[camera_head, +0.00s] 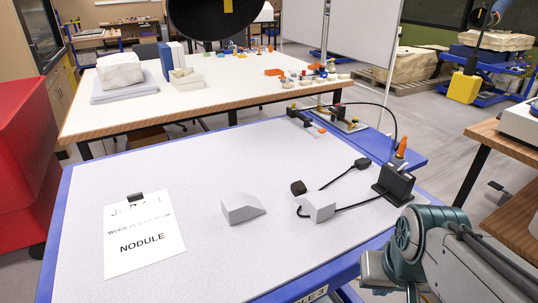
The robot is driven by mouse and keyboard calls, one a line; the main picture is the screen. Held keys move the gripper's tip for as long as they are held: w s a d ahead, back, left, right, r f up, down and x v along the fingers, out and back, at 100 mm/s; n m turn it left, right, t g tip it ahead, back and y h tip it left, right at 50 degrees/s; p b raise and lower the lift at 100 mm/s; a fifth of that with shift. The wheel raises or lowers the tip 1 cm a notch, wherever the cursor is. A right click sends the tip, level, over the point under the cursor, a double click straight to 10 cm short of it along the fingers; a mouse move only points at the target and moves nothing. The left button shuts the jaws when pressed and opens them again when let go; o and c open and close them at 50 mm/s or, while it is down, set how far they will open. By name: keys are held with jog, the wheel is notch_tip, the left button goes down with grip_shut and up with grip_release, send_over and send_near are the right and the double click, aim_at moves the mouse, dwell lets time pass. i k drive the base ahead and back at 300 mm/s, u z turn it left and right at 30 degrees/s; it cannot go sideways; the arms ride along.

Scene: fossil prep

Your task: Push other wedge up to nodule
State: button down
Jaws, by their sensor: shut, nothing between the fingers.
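A pale grey wedge (242,208) lies on the light table top near the middle, its sloping side facing right. A second pale grey block (319,206), likely the other wedge, lies to its right, with a clear gap between them. A small dark brown lump (298,187), possibly the nodule, sits just behind the second block; I cannot tell if they touch. My arm enters at the lower right, in front of the table edge. My gripper's fingers do not show in this view.
A black cable tool (344,178) and its cable lie beside the second block. A black holder (393,184) stands at the table's right edge. A paper sheet marked NODULE (144,264) lies at left. The front middle of the table is clear.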

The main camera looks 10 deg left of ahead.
aim_at(238, 207)
jog(key=u, duration=1.2)
